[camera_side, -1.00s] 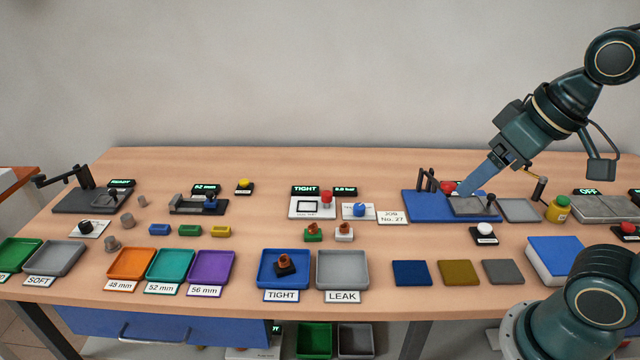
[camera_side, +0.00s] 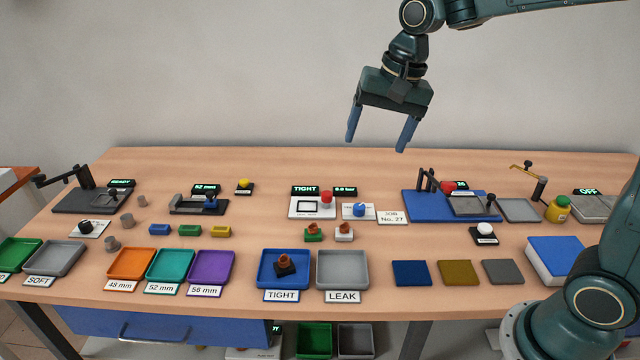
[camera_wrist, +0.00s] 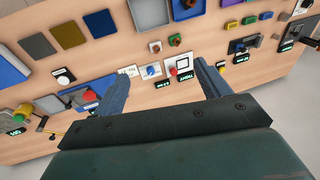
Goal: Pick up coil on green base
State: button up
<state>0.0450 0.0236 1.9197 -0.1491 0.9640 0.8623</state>
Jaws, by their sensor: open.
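The coil on the green base (camera_side: 313,233) is a small copper-brown piece on a green block, standing on the table in front of the TIGHT display. It also shows in the wrist view (camera_wrist: 175,41), beyond my fingertips near the top middle. My gripper (camera_side: 379,146) is open and empty, high above the back of the table, up and to the right of the coil. Its two blue fingers also show in the wrist view (camera_wrist: 158,85), spread wide apart.
A similar coil on a white base (camera_side: 344,233) stands just right of it. A blue TIGHT tray (camera_side: 262,280) holding a dark-based coil and a grey LEAK tray (camera_side: 343,286) lie in front. A tester with a red button (camera_side: 312,206) stands behind.

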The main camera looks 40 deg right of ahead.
jog(key=w+f+m+g, duration=0.1)
jog(key=w+f+m, duration=0.4)
jog(key=w+f, duration=0.4)
jog(key=m+g+y, duration=0.1)
jog(key=m+g, duration=0.1)
jog(key=m, duration=0.1)
send_near(313, 225)
jog(key=shift+s+a+f, duration=0.1)
jog(key=shift+a+f, duration=0.05)
jog(key=shift+f, duration=0.7)
jog(key=shift+s+a+f, duration=0.1)
jog(key=shift+a+f, duration=0.05)
jog(key=shift+f, duration=0.65)
jog(key=shift+a+f, duration=0.2)
jog(key=shift+f, duration=0.65)
jog(key=shift+a+f, duration=0.15)
jog(key=shift+f, duration=1.1)
jog(key=shift+a+f, duration=0.2)
jog(key=shift+f, duration=1.1)
jog(key=c, duration=1)
